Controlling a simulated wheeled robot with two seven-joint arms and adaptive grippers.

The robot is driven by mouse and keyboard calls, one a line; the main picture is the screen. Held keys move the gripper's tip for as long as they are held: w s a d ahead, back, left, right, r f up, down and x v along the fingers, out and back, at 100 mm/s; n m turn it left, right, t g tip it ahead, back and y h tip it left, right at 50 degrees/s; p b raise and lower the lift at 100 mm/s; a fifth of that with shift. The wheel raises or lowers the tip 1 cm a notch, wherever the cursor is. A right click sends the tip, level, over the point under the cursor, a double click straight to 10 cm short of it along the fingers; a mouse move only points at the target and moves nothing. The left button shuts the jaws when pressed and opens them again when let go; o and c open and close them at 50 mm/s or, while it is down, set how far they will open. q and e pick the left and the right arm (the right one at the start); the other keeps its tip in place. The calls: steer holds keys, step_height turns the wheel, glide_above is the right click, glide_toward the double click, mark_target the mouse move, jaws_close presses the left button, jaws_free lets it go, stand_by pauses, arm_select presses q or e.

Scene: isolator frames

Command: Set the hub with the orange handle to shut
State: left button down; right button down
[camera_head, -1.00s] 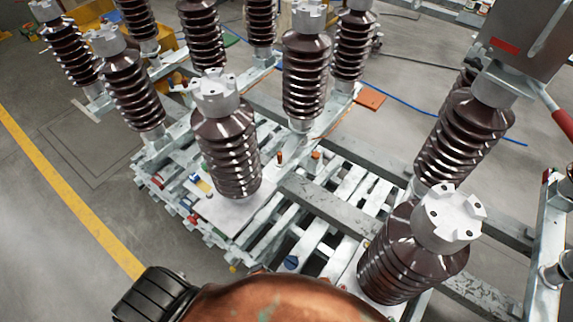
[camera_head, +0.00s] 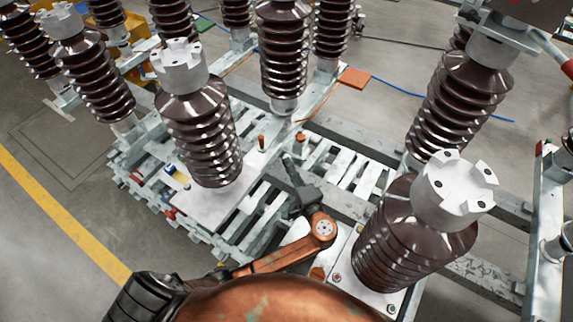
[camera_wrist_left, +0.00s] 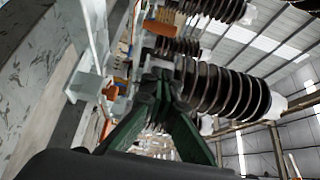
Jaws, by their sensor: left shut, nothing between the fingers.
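Two small orange pieces stand on the pale slatted frame in the head view: a thin orange post (camera_head: 262,142) and a short orange cap (camera_head: 300,138). Which one is the handle of the hub, and how it is set, I cannot tell. My left gripper (camera_head: 287,160) is shut and empty, just in front of and between these two pieces. In the left wrist view its dark green fingers (camera_wrist_left: 159,72) meet at the tips. An orange piece (camera_wrist_left: 111,91) shows left of the tips there, and a larger orange piece (camera_wrist_left: 158,27) above. Contact is unclear. My right gripper is not seen.
Ribbed brown insulators with grey caps stand close around, one at left (camera_head: 205,135) and one at right (camera_head: 410,240). A grey beam (camera_head: 330,195) crosses the frame. An orange plate (camera_head: 354,78) lies behind. The floor at left, by the yellow line (camera_head: 60,215), is clear.

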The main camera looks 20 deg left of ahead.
mark_target(260, 142)
arm_select(q)
steer(key=w+a, duration=0.4)
steer(key=a, duration=0.5)
steer(key=shift+w+a, duration=0.15)
steer(key=shift+w, duration=0.2)
steer(key=shift+f, duration=0.1)
steer(key=a, duration=0.3)
steer(key=shift+s+a+p, duration=0.2)
steer(key=shift+s+p, duration=0.05)
steer(key=shift+p, duration=0.05)
steer(key=shift+d, duration=0.1)
